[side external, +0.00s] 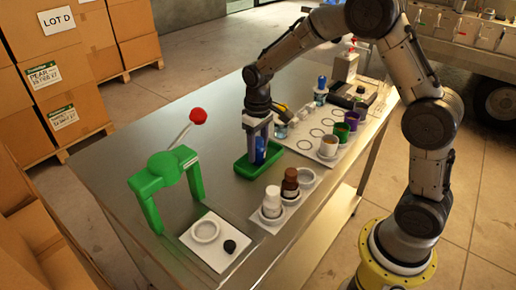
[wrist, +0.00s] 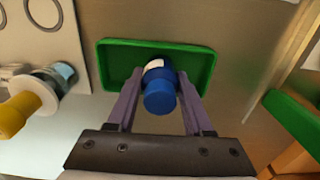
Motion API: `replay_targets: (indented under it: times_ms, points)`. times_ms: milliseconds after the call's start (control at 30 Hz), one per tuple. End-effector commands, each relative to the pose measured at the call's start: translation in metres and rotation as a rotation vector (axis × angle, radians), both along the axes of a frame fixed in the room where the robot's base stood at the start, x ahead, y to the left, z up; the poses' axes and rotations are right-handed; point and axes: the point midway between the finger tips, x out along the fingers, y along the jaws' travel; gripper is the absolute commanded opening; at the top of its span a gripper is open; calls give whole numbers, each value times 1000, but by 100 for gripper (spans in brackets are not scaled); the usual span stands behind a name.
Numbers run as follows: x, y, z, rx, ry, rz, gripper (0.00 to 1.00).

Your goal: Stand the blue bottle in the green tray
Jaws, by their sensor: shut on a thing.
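The green tray (side external: 243,171) lies on the metal table below my gripper (side external: 259,150). My gripper points down and is shut on the blue bottle (side external: 260,152), with a finger on either side of it. In the wrist view, the blue bottle (wrist: 160,88) stands between the two fingers (wrist: 157,92), cap toward the camera, with a white label showing. The green tray (wrist: 115,62) is under and around it there. The bottle looks upright and inside the tray's outline. Its base is hidden, so I cannot tell whether it touches the tray floor.
A green press (side external: 155,178) with a red-knobbed lever stands left of the tray. White and brown bottles (side external: 272,202) sit in a holder in front. A white mat (side external: 310,135) with circles and colored cups lies to the right, near a yellow-topped bottle (wrist: 25,105).

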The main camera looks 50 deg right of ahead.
Motion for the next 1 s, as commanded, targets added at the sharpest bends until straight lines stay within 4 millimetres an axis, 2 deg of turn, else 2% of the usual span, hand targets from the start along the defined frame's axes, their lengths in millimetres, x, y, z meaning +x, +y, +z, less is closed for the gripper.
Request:
replay_targets:
  times_ms: [133, 167, 300, 667, 767, 1000]
  points:
    - [0, 0, -3, 0, -1, 0, 0]
    - [0, 0, -3, 0, 0, 0, 55]
    - [0, 0, -3, 0, 0, 0, 80]
    - [0, 0, 0, 0, -1, 0, 81]
    - [1, 0, 10, 0, -3, 0, 81]
    - [1, 0, 57, 0, -6, 0, 81]
